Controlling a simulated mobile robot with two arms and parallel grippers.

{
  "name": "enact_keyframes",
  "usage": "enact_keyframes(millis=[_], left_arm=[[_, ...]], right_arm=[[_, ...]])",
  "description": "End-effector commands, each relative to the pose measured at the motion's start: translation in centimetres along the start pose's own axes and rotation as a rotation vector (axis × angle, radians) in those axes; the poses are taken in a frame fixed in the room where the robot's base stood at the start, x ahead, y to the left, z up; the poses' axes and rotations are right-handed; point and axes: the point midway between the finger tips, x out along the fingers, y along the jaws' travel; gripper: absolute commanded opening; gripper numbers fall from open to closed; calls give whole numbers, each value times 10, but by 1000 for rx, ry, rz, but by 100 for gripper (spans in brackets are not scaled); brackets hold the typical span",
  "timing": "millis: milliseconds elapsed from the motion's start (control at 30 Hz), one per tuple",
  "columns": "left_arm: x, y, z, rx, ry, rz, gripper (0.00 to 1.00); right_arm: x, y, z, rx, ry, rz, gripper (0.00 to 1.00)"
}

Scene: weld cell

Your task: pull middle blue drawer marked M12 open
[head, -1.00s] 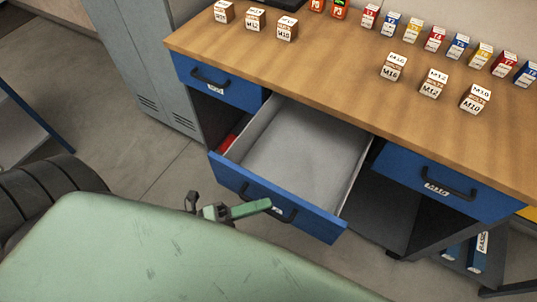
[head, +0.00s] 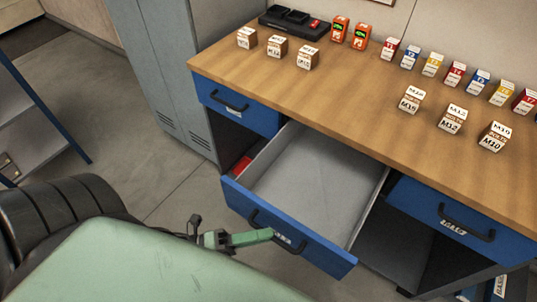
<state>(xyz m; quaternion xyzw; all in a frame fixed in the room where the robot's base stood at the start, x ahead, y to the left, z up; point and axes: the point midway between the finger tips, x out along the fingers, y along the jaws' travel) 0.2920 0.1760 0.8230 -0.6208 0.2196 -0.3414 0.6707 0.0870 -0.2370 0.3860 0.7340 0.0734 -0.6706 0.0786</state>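The middle blue drawer (head: 325,262) under the wooden workbench is pulled well out, and its grey inside (head: 310,185) is bare. Its label is mostly covered, so I cannot read the marking. My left gripper (head: 268,236) is at the front of this drawer, with a green finger lying across the middle of the dark bar handle (head: 297,247). The fingers overlap from this angle, so whether they close around the bar is unclear. My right gripper is out of view.
The workbench (head: 350,110) carries several labelled boxes, two orange devices (head: 339,28) and a black tray (head: 290,22). Closed blue drawers sit at the left (head: 238,106) and right (head: 460,218). A grey cabinet (head: 165,70) stands left. Floor is free between cabinet and drawer.

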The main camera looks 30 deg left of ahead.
Motion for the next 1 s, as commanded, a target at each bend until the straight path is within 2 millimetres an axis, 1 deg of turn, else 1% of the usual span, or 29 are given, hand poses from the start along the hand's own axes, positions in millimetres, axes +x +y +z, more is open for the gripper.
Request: enact_keyframes(millis=[33,200,300,400,1000], left_arm=[[-10,3,-1,-1,0,4,22],[-40,3,-1,-1,0,4,22],[-52,2,-1,-1,0,3,22],[-59,2,0,-1,-2,2,22],[-61,0,0,-1,-1,1,22]], right_arm=[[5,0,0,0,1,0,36],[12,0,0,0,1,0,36],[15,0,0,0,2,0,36],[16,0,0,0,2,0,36],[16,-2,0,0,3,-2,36]])
